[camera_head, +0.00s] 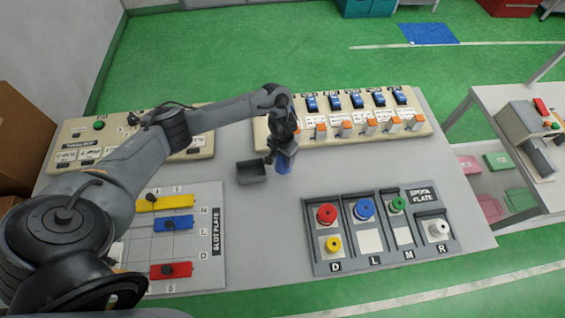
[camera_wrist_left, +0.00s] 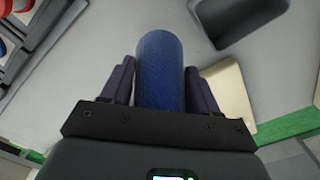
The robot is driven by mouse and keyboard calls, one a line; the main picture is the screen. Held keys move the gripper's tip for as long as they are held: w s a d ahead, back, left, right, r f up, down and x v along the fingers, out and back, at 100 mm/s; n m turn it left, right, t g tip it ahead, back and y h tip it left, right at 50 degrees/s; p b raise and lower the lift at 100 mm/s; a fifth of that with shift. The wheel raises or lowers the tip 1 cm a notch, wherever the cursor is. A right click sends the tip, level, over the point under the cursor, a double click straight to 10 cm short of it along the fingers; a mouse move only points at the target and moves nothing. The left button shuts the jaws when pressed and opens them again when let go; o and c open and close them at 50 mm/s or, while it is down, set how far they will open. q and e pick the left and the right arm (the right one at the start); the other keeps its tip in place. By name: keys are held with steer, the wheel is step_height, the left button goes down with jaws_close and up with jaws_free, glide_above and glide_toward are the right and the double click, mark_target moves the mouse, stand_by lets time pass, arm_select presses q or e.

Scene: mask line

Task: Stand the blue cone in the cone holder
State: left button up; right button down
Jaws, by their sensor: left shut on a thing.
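The blue cone (camera_head: 283,164) is in my left gripper (camera_head: 282,153), near the middle of the table. In the left wrist view the cone (camera_wrist_left: 160,68) shows as a dark blue rounded body with a finger on each side. In the head view it hangs below the gripper; I cannot tell whether its foot touches the table. A small dark grey open box (camera_head: 251,172), which may be the cone holder, stands just left of the cone, apart from it. The box also shows at the upper right of the left wrist view (camera_wrist_left: 225,38). My right gripper is not in view.
A slot plate (camera_head: 190,240) with yellow, blue and red pieces lies front left. A spool plate (camera_head: 375,262) with coloured spools lies front right. Panels with blue switches (camera_head: 345,122) line the back. Table between the plates is clear.

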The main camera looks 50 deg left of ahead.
mark_target(283, 162)
arm_select(q)
steer(key=shift+f, duration=1.85)
steer(key=shift+f, duration=0.15)
steer(key=o, duration=1.2)
